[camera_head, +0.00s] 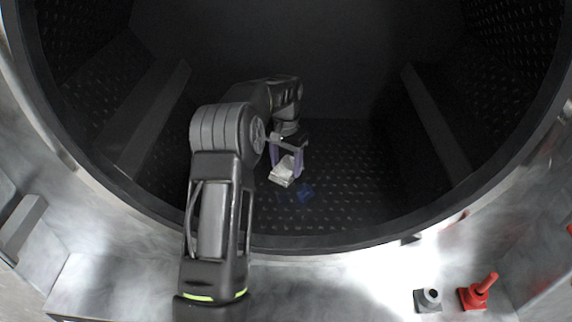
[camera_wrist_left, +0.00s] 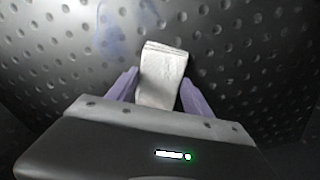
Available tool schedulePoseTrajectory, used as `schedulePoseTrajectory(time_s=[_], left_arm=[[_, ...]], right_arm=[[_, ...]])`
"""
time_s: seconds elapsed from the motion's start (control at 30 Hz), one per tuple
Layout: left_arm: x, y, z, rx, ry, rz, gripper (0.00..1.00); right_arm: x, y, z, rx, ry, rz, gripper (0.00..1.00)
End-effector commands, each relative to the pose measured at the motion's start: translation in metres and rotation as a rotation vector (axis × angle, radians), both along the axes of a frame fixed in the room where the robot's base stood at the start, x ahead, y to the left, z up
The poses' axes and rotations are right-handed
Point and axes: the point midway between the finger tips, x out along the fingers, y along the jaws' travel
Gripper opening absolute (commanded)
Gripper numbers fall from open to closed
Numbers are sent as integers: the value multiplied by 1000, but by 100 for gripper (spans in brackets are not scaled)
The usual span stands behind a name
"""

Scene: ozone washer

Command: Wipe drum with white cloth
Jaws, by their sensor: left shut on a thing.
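The drum (camera_head: 345,200) is a large dark cylinder with a dimpled wall, and its round opening fills most of the head view. My left arm reaches in through the opening. My left gripper (camera_head: 286,167) is inside the drum, low and near the middle, shut on a folded white cloth (camera_head: 283,173). In the left wrist view the cloth (camera_wrist_left: 162,75) sits between the two purple fingers and sticks out past them, close to the dimpled wall (camera_wrist_left: 235,50). I cannot tell whether it touches the wall. My right gripper is not in view.
Raised ribs stand on the drum wall at left (camera_head: 150,120) and right (camera_head: 437,120). The metal rim (camera_head: 100,195) surrounds the opening. Outside, a red knob (camera_head: 478,293) and a grey knob (camera_head: 428,299) stand at the lower right. The drum's middle is free.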

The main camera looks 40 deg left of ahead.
Motion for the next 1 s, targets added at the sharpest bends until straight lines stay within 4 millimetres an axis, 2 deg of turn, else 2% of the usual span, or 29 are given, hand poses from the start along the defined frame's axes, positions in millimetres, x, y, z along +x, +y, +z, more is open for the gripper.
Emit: schedulePoseTrajectory(time_s=[0.33,0.8,1.0], left_arm=[[0,0,5,0,-1,-1,19],[0,0,53,0,-1,-1,19],[0,0,60,0,0,-1,19]], right_arm=[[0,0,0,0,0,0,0],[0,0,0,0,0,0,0],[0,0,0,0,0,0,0]])
